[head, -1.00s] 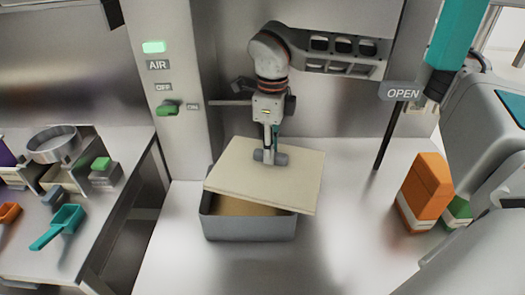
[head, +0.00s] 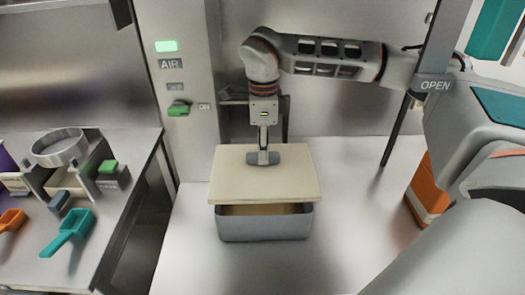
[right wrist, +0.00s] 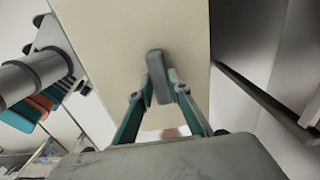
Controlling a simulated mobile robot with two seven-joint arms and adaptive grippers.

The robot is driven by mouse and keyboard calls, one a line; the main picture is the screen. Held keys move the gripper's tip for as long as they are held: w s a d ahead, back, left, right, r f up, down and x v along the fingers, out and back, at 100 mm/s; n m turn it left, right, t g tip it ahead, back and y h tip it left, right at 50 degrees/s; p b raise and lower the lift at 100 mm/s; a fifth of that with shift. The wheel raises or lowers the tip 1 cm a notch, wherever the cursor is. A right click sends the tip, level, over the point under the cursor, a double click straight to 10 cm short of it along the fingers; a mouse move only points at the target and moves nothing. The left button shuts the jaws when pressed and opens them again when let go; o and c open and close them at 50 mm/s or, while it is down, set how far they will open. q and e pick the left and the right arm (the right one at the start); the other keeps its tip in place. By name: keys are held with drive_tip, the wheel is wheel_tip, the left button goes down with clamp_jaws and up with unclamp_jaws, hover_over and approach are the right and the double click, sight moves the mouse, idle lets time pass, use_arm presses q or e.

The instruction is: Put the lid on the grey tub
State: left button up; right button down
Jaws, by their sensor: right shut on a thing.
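The grey tub (head: 265,227) stands on the white counter, with tan contents showing through a gap at its front. The cream lid (head: 240,185) is over the tub, its front edge above the tub's opening and its far part reaching back past it; I cannot tell if it touches the rim. My right gripper (head: 263,152) is shut on the lid's grey handle (head: 264,158). In the right wrist view the fingers (right wrist: 160,88) close on the handle, with the lid (right wrist: 110,55) behind it. My left gripper is not in view.
An orange carton (head: 427,192) stands at the right, partly hidden by my arm. On the left counter are a teal scoop (head: 68,232), an orange scoop (head: 12,220) and a metal sieve (head: 58,147). The counter in front of the tub is clear.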

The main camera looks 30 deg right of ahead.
drive_tip(key=shift+f+b, duration=1.3)
drive_tip(key=shift+f, duration=0.95)
drive_tip(key=shift+p, duration=0.9)
drive_tip(key=shift+f, duration=0.75)
idle(0.9)
drive_tip(key=shift+p, duration=0.55)
idle(0.4)
drive_tip(key=c, duration=1.8)
unclamp_jaws()
drive_tip(key=shift+o, duration=0.4)
